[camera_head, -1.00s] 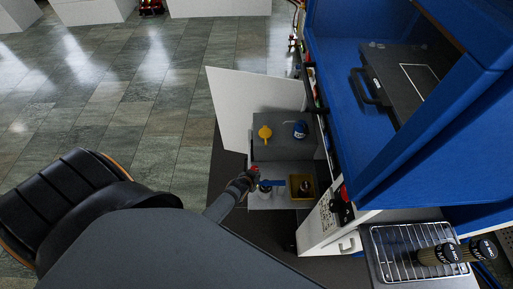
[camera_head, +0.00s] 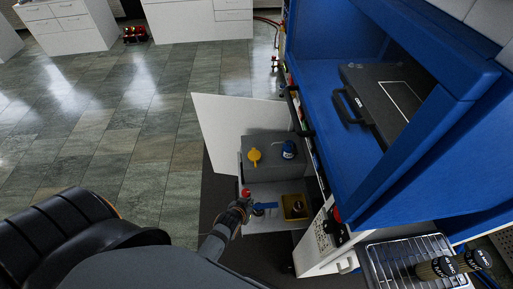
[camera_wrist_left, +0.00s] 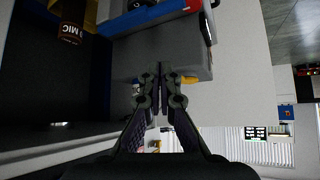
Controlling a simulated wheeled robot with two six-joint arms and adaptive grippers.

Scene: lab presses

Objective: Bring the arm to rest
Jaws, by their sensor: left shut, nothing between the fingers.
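My left gripper (camera_head: 246,203) is at the open cabinet under the blue fume hood, beside a blue lever (camera_head: 265,207) and a red knob (camera_head: 246,192). Its arm comes in from the lower left. In the left wrist view the two fingers (camera_wrist_left: 159,76) are together with nothing between them, in front of a grey block (camera_wrist_left: 160,50). I cannot tell whether the gripper touches anything. My right gripper is in neither view.
The white cabinet door (camera_head: 225,130) stands open. Inside are a yellow fitting (camera_head: 254,157), a blue fitting (camera_head: 289,149) and a yellow box (camera_head: 295,206). A wire rack (camera_head: 385,262) with dark bottles is at lower right.

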